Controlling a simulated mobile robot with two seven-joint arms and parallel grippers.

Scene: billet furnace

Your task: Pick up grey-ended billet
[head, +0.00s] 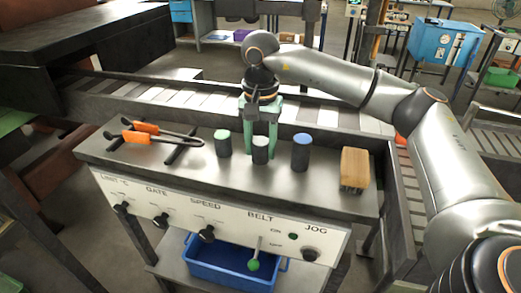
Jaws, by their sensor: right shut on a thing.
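The grey-ended billet (260,146) is a short dark cylinder with a pale grey top, in the middle of the bench top in the head view. My right gripper (260,153) points down over it from behind. Its two green fingers are shut on the billet, one on each side. The billet is upright; I cannot tell whether its base touches the bench. A green-ended billet (223,145) stands just to its left. A blue-ended billet (301,155) stands to its right. My left gripper is not in view.
Orange-handled tongs (160,137) lie on a rack at the bench's left. A wooden-backed brush (355,168) stands at its right end. The control panel (180,215) has knobs and a green-tipped lever (254,264). A blue bin (215,262) sits below. A roller conveyor (200,97) runs behind.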

